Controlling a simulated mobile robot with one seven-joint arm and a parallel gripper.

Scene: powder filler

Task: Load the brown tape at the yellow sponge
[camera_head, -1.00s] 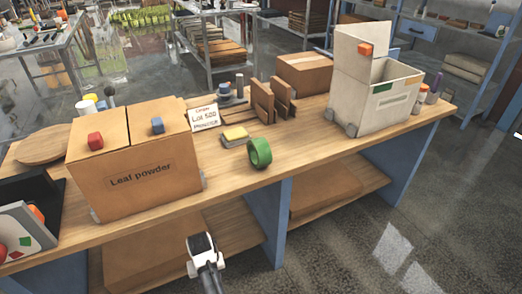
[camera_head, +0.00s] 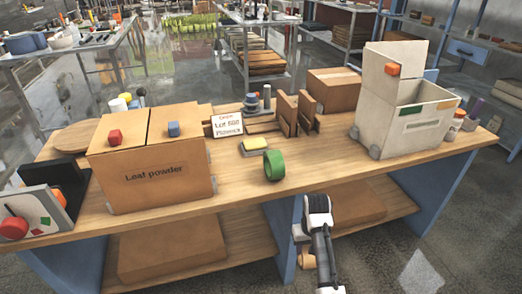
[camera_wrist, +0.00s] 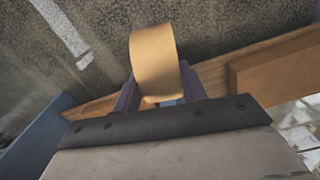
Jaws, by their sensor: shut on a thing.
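My gripper (camera_wrist: 160,92) is shut on the brown tape (camera_wrist: 155,62), a tan roll that stands out beyond the fingers in the wrist view. In the head view the brown tape (camera_head: 308,261) shows small beside my gripper (camera_head: 303,240), in front of the table's front edge and below its top. The yellow sponge (camera_head: 253,143) lies on the tabletop, left of and farther back than my gripper; it is yellow on top with a dark edge. A green tape roll (camera_head: 274,165) stands upright just in front of the sponge.
A cardboard box marked "Leaf powder" (camera_head: 160,180) stands left on the table (camera_head: 330,167). A label sign (camera_head: 227,124) and wooden holder (camera_head: 288,115) stand behind the sponge. A white open bin (camera_head: 405,127) is at the right. Tabletop right of the green tape is clear.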

